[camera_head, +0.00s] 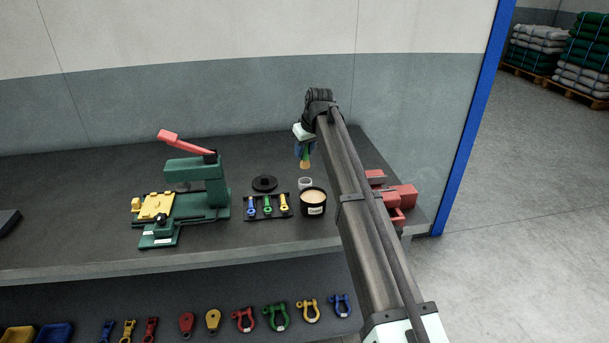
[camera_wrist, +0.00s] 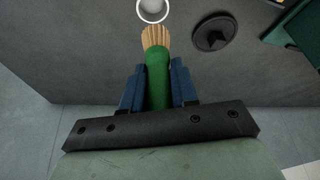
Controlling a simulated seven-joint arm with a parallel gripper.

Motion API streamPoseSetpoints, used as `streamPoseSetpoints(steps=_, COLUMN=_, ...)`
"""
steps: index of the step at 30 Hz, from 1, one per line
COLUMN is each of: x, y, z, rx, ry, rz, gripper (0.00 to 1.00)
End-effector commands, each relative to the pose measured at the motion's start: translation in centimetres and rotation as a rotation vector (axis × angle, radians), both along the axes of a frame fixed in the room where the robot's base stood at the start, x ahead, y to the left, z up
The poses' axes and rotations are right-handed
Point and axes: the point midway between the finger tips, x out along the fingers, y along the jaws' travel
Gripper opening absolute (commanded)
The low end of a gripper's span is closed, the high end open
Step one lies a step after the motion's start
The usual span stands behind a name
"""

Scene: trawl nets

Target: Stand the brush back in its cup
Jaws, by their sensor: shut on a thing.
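The brush has a green handle and tan bristles; in the wrist view the brush (camera_wrist: 157,75) lies between the two blue fingers of my gripper (camera_wrist: 157,85), which is shut on its handle. In the head view the brush (camera_head: 305,163) hangs below my gripper (camera_head: 305,148) with its bristles down, above the bench. A small pale cup (camera_head: 305,183) stands on the bench behind the black tub. In the wrist view the white round cup (camera_wrist: 153,10) appears just beyond the bristle tips, partly cut off by the top edge. The brush is outside the cup.
A black tub of tan contents (camera_head: 313,208) stands in front of the cup. A tray with several coloured tools (camera_head: 267,214), a black disc (camera_head: 265,183) and a green press (camera_head: 195,190) are to the left. A red vise (camera_head: 400,200) is right, partly behind my arm.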

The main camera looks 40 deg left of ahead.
Motion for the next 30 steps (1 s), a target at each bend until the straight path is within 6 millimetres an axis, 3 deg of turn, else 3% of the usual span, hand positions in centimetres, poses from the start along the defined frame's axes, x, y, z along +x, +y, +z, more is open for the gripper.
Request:
streamPoseSetpoints(steps=6, x=0.0, y=-0.1, z=-3.5, rx=0.000, ry=0.000, rz=0.000, gripper=0.00)
streamPoseSetpoints(steps=18, x=0.0, y=-0.1, z=-7.3, rx=0.000, ry=0.000, rz=-0.001, gripper=0.00)
streamPoseSetpoints(steps=30, x=0.0, y=-0.1, z=-7.9, rx=0.001, ry=0.000, rz=-0.001, gripper=0.00)
